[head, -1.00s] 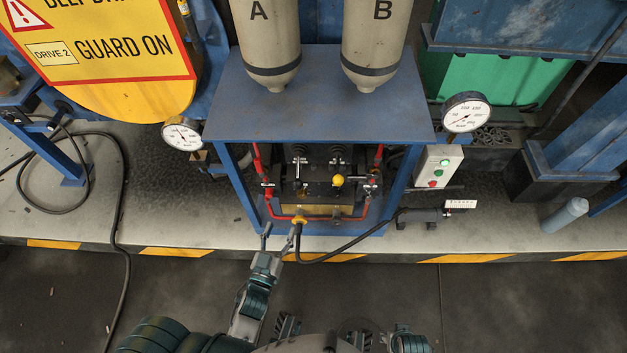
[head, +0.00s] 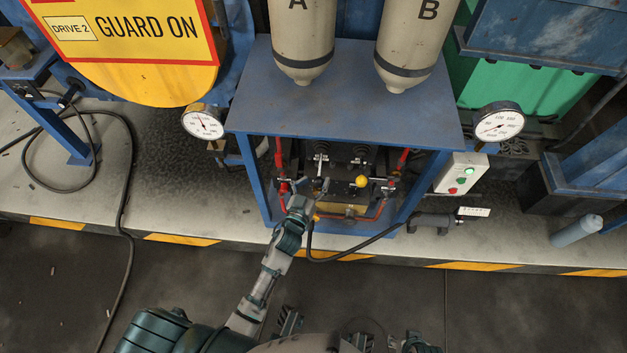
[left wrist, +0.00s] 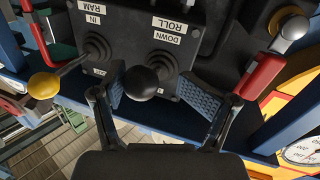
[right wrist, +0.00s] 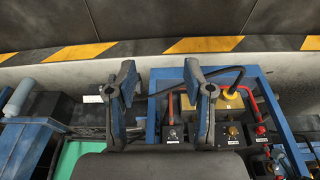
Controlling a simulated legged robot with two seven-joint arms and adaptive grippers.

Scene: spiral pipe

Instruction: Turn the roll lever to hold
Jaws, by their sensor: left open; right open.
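The roll lever's black ball knob (left wrist: 139,83) stands in front of a dark panel in the left wrist view. Its plate (left wrist: 168,28) reads "ROLL" and "DOWN", upside down. My left gripper (left wrist: 156,98) is open, with one blue-padded finger on each side of the knob. The right finger is clearly apart from it; I cannot tell whether the left one touches. In the head view my left gripper (head: 312,187) reaches into the front of the blue frame and partly covers the lever area. My right gripper (right wrist: 160,82) is open and empty.
The RAM lever's yellow knob (head: 361,181) is close beside the roll lever. Red handles (head: 279,160) flank the panel. The blue frame's top (head: 345,110) overhangs the levers. A black hose (head: 350,252) hangs in front. A button box (head: 461,174) stands at right.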

